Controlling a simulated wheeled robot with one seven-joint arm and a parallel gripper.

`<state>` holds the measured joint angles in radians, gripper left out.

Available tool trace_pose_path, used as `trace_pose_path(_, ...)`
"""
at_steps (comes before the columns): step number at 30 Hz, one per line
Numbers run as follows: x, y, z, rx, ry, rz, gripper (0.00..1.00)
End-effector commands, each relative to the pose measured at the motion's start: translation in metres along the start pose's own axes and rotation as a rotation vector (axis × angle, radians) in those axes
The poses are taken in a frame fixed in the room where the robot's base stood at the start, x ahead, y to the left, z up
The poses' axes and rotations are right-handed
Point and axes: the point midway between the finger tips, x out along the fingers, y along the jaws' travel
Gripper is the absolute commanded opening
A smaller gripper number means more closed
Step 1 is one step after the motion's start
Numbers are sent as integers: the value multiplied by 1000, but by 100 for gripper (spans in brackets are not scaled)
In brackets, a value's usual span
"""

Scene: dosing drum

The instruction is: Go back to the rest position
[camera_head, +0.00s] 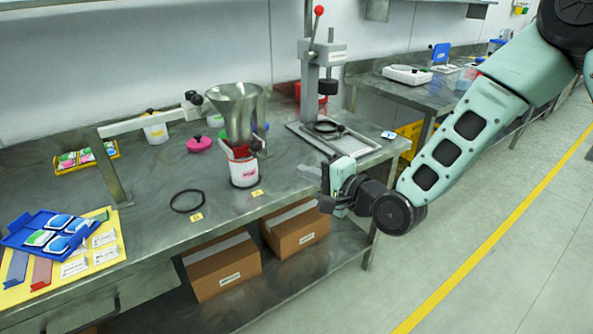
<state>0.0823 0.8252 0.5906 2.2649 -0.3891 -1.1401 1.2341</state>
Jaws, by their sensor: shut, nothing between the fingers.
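My gripper (329,193) is shut and empty. It hangs in front of the steel workbench (290,199), near its front right edge, apart from the things on it. My light green arm (459,137) reaches down to it from the upper right. A white drum with a red band (243,174) stands on the bench left of my gripper.
A press stand with a red-knobbed lever (313,72) stands behind my gripper. A black ring (187,201), a pink lid (199,144) and a blue tray (53,236) lie on the bench. Cardboard boxes (222,269) sit on the lower shelf. The floor at right is clear.

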Motion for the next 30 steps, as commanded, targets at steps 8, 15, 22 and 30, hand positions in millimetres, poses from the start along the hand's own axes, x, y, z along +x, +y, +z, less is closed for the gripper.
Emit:
trace_pose_path(8,-17,7,28,-234,-75,198,0)
trace_pose_path(15,-83,21,70,-703,-295,617,0)
trace_pose_path(22,-187,18,104,-1016,-610,940,0)
trace_pose_path(30,-284,7,136,-1145,-952,1099,0)
